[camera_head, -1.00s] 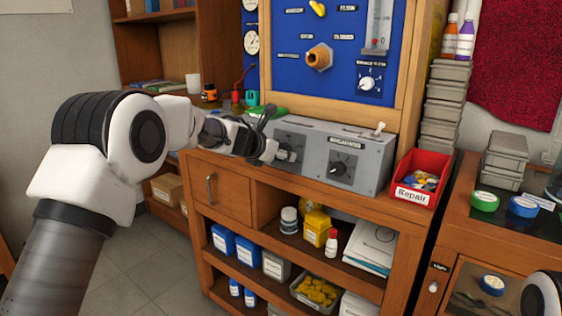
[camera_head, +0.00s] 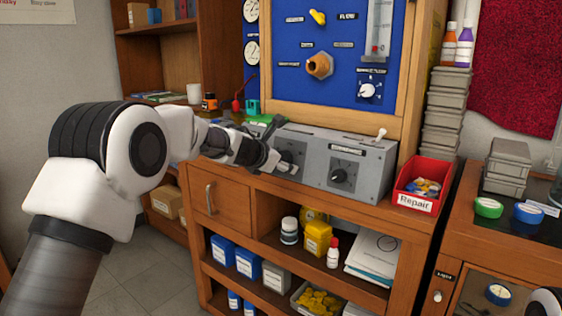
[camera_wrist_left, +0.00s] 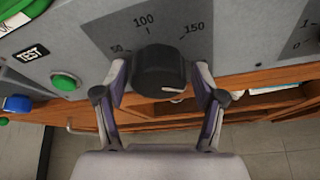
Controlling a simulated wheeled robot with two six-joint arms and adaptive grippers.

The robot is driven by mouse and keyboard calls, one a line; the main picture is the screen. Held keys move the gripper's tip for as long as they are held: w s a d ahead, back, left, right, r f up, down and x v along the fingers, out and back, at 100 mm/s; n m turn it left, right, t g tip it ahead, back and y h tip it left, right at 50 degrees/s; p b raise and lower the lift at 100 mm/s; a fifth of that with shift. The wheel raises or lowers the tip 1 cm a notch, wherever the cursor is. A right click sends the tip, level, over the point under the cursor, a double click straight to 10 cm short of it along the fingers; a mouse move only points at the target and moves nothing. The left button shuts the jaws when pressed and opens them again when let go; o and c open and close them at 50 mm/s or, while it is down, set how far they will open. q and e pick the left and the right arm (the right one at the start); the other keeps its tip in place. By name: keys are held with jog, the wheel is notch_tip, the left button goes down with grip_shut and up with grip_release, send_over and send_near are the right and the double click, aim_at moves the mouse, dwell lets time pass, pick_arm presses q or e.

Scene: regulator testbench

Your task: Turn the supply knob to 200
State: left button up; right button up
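The supply knob (camera_wrist_left: 161,72) is a black round knob on the grey front panel of a metal box (camera_head: 325,138). In the left wrist view the printed marks 50, 100 and 150 show above it; 200 is not visible. A short pale mark shows at its lower right edge. My left gripper (camera_wrist_left: 160,82) has one finger on each side of the knob, with what look like narrow gaps, so it appears open around it. In the head view the left gripper (camera_head: 272,157) is at the box's left knob and partly covers it. My right gripper is out of view.
A second black knob (camera_head: 339,176) and a toggle switch (camera_head: 381,134) are on the box to the right. A green button (camera_wrist_left: 66,82) sits left of the supply knob. A red Repair bin (camera_head: 422,184) stands right of the box, on the wooden bench (camera_head: 350,207).

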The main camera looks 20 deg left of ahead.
pick_arm(q)
jog(key=shift+s+r, duration=0.1)
jog(key=shift+r, duration=0.1)
jog(key=v, duration=1.1)
jog(key=shift+s+a, duration=0.2)
jog(key=shift+s, duration=0.15)
